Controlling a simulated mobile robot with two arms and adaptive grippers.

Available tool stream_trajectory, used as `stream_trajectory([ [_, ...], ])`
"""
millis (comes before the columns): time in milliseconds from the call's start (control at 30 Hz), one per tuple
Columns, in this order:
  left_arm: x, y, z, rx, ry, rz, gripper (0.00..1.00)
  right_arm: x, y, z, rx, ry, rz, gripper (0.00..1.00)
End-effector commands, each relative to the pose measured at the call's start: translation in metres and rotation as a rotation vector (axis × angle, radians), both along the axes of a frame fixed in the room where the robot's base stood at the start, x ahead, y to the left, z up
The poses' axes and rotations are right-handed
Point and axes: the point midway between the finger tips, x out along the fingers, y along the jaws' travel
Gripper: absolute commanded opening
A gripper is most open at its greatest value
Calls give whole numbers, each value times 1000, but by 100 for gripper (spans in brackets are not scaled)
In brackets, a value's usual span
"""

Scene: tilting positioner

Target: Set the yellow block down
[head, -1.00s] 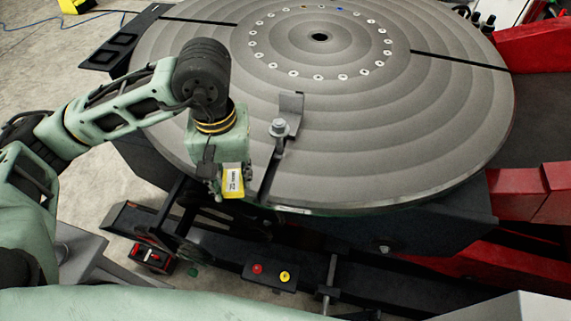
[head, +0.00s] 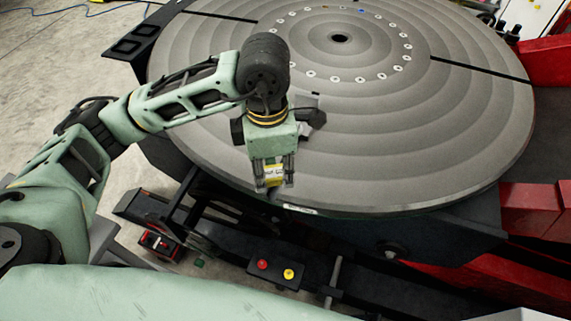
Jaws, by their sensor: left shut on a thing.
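My left gripper (head: 273,180) points down over the near edge of the big round grey turntable (head: 420,160). It is shut on the yellow block (head: 273,174), which shows between its two fingers with a pale label on its face. Whether the block's underside touches the turntable or is a little above it, I cannot tell. My right gripper is not in view.
A dark metal clamp (head: 313,116) on the turntable is partly hidden behind my left gripper. A dark box with a red and a yellow button (head: 276,271) sits below the turntable's front. Red frame parts (head: 530,208) stand at right. Most of the turntable is clear.

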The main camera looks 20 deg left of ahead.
Motion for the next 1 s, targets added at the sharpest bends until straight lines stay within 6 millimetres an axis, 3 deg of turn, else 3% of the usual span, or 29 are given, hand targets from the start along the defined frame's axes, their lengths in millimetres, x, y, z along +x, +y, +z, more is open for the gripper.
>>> stream_trajectory([
  [1000,16,-47,2,-4,11,1796,0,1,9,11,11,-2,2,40],
])
